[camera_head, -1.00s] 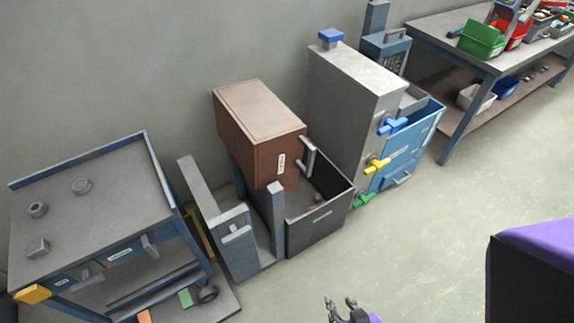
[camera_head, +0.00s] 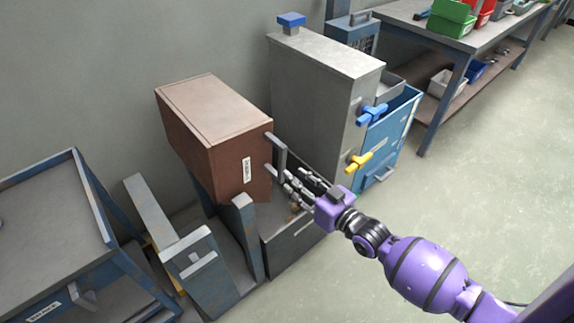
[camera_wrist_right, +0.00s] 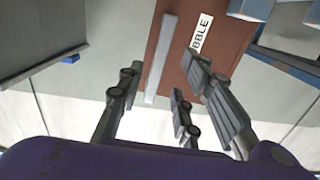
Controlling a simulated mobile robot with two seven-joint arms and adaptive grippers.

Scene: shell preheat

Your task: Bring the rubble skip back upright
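The rubble skip (camera_head: 205,130) is a brown box with a white label, tipped over the dark open bin (camera_head: 290,246) in the head view. Its grey bar handle (camera_head: 281,157) is on the end facing right. My right gripper (camera_head: 300,180) is close to the handle, just right of and below it. In the right wrist view the skip (camera_wrist_right: 228,48) fills the top middle, and its handle (camera_wrist_right: 160,60) lies between the directions of the spread fingers (camera_wrist_right: 168,98). The fingers are open and hold nothing; contact with the handle cannot be told. My left gripper is out of view.
A grey cabinet (camera_head: 315,95) with blue and yellow valve handles stands right of the skip, beside a blue bin (camera_head: 391,137). Blue-grey posts (camera_head: 200,270) stand in front of the skip. A workbench (camera_head: 50,230) is at left. The floor at right is clear.

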